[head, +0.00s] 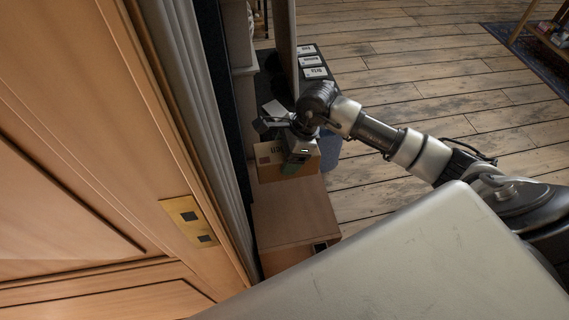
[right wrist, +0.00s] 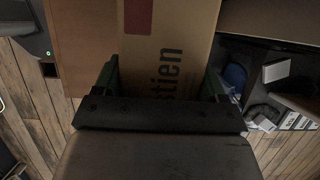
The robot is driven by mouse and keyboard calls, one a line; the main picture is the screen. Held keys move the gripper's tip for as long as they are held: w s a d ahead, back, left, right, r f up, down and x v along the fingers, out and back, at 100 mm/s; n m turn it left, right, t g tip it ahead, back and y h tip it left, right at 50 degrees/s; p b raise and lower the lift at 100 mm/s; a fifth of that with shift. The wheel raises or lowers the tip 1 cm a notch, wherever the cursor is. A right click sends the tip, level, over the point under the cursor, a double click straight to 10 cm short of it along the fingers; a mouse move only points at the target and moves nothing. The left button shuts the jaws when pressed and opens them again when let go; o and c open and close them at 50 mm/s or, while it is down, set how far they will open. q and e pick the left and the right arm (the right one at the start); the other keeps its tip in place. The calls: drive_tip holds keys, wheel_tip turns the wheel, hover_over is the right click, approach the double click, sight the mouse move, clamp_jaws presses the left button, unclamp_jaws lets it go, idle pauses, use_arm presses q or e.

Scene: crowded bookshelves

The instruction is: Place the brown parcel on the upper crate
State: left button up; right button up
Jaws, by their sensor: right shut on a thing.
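The brown parcel (head: 268,160) is a cardboard box with dark print, held in my right gripper (head: 293,163). In the right wrist view the parcel (right wrist: 170,50) fills the space between the two green fingers of the right gripper (right wrist: 162,80), with a red patch and dark lettering on its face. In the head view the parcel is just beyond a brown wooden box-like surface (head: 290,215); whether they touch I cannot tell. I cannot make out for certain which thing is the upper crate. My left gripper is out of view.
A large wooden door-like panel (head: 75,150) with a brass plate stands close on the left. A dark shelf (head: 322,88) with white labelled items (head: 312,61) lies beyond the parcel. A blue bin (head: 331,148) is right of the gripper. The wooden floor (head: 440,75) on the right is open.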

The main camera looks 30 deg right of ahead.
drive_tip(key=shift+f, duration=0.95)
drive_tip(key=shift+a+f, duration=0.15)
drive_tip(key=shift+f, duration=1.65)
drive_tip(key=o, duration=1.1)
drive_tip(key=shift+o, duration=0.2)
drive_tip(key=shift+r, duration=0.15)
drive_tip(key=v, duration=1.2)
